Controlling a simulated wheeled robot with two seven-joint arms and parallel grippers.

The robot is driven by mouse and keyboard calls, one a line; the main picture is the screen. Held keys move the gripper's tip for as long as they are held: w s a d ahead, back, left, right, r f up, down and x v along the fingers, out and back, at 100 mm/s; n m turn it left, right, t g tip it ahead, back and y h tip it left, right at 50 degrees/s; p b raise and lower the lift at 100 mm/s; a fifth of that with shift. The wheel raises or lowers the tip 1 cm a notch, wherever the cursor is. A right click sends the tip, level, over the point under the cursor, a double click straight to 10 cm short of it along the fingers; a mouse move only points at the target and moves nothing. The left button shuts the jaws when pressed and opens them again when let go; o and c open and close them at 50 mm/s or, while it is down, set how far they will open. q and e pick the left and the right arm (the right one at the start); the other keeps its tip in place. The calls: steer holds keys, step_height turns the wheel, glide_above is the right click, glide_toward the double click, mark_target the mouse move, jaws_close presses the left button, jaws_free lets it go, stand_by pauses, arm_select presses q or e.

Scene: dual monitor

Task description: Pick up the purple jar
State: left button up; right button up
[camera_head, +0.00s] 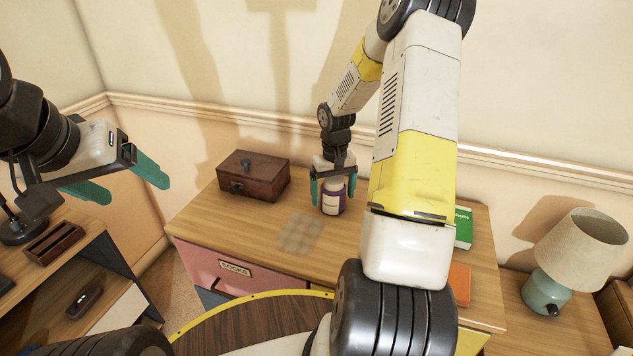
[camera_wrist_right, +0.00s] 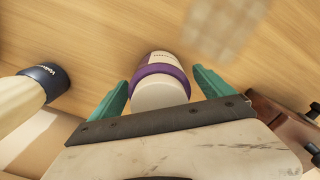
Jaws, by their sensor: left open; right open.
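The purple jar (camera_head: 333,198) has a white lid and a pale label and stands upright on the wooden dresser top (camera_head: 225,212). My right gripper (camera_head: 333,196) is open, pointing down, with one teal finger on each side of the jar. In the right wrist view the jar (camera_wrist_right: 160,78) sits between the two spread fingers (camera_wrist_right: 163,88), with a gap visible on each side. My left gripper (camera_head: 125,180) is open and empty at the left, away from the dresser.
A brown wooden box (camera_head: 254,178) stands left of the jar. A bottle with a dark cap (camera_wrist_right: 42,80) shows in the right wrist view. A green book (camera_head: 463,228) and an orange item (camera_head: 459,283) lie right of my right arm. A lamp (camera_head: 569,260) stands further right.

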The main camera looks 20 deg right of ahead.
steer(key=shift+f, duration=0.85)
steer(key=c, duration=1.8)
steer(key=shift+r, duration=0.1)
steer(key=shift+c, duration=0.2)
